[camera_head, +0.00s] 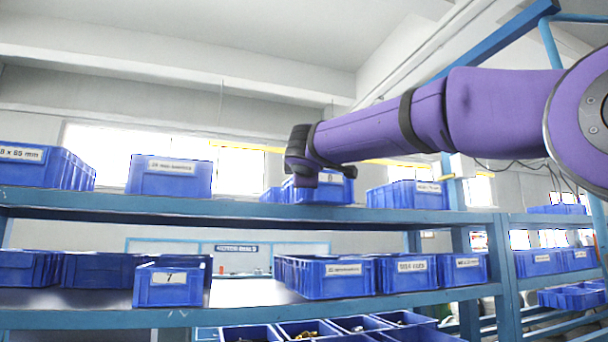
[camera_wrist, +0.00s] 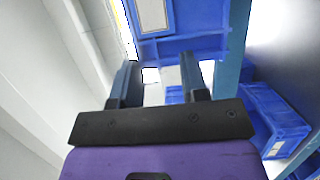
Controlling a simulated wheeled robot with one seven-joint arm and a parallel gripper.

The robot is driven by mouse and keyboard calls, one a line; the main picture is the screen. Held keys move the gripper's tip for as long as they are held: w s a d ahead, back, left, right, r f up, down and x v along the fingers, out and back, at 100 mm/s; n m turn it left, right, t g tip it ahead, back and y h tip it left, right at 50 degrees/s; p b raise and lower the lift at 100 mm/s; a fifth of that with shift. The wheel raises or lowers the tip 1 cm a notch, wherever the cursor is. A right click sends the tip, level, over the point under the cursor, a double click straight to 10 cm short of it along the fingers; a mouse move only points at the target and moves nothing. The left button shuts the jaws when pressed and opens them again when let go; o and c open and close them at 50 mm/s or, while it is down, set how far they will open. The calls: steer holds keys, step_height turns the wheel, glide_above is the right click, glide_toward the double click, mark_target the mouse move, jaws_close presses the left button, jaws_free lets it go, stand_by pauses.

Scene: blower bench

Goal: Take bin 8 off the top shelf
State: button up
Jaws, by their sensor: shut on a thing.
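A blue bin (camera_head: 330,190) with a white label sits at the top shelf (camera_head: 236,208), right of centre in the head view. Its label is partly covered and I cannot read it. My gripper (camera_head: 305,178) is at this bin's upper left and hides part of it. In the wrist view my gripper (camera_wrist: 160,62) has its two fingers at the edge of a blue bin (camera_wrist: 190,42) with a pale label. The gripper is shut on this bin. The exact contact at the fingertips is hard to make out.
Other blue bins stand on the top shelf, left (camera_head: 170,177) and right (camera_head: 408,195). The lower shelf holds a bin marked 7 (camera_head: 168,285) and several more bins (camera_head: 335,278). A blue upright (camera_head: 460,185) rises at the right. The wrist view shows another bin (camera_wrist: 275,120) lower right.

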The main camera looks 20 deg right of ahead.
steer(key=o, duration=1.1)
steer(key=shift+s, duration=0.1)
steer(key=v, duration=1)
steer(key=shift+s, duration=0.3)
steer(key=shift+a, duration=0.1)
